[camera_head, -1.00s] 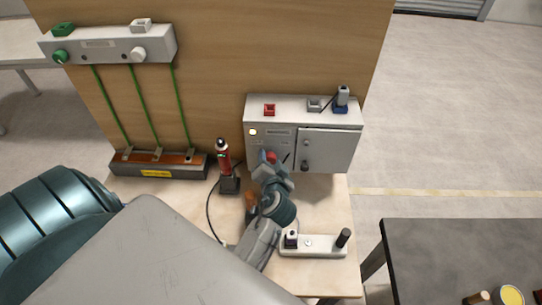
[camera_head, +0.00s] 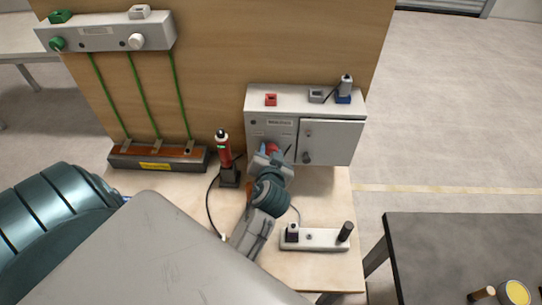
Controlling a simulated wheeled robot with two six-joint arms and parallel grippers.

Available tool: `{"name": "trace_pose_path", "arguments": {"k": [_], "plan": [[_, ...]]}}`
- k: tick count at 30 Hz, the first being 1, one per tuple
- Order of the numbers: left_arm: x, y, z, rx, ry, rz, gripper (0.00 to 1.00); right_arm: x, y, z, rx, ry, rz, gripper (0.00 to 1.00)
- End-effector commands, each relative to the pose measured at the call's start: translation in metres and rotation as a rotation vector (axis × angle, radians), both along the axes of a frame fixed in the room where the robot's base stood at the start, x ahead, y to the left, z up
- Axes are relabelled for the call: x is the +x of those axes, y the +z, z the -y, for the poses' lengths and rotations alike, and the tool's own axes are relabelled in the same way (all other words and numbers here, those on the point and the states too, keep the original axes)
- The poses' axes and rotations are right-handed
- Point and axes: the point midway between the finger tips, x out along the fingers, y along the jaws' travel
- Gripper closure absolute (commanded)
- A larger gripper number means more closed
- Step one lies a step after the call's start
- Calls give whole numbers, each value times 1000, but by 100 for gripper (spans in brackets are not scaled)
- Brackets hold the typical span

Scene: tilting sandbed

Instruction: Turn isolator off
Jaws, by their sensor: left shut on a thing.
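The grey control cabinet (camera_head: 332,141) stands against the wooden back board on the bench. A red isolator knob (camera_head: 272,147) is low on the left part of its front, mostly hidden by my gripper. My left gripper (camera_head: 270,154) is shut on the red knob, with its fingers up against the cabinet front. I cannot clearly see the knob's angle. A small round lamp (camera_head: 253,121) at the panel's upper left is dark.
A red and black tester (camera_head: 225,155) stands left of my gripper, with a black cable beside it. A white strip (camera_head: 325,240) with a black handle lies in front. Red, grey and blue blocks sit on the cabinet top. A dark table (camera_head: 450,245) is at right.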

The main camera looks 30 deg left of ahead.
Motion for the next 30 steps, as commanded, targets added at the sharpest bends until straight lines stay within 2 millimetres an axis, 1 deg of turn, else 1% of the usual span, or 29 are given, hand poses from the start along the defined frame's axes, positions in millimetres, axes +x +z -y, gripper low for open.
{"name": "trace_pose_path", "arguments": {"k": [1, 3, 15, 22, 30], "plan": [[0, -4, -1, -34, -2, 24, 85, -1, -9, 0, 0, 0, -1, 64], [0, -4, -1, -88, -1, 57, 85, -1, -15, 1, -1, 1, -2, 64], [-1, -3, -3, -358, -2, 222, 85, -1, -42, 8, -8, 2, -2, 64], [-1, -2, -3, -453, -2, 279, 85, -1, -50, 9, -9, 3, -2, 64], [-2, -1, -3, -497, -1, 306, 85, -1, -53, 8, -9, 3, -2, 64]]}}
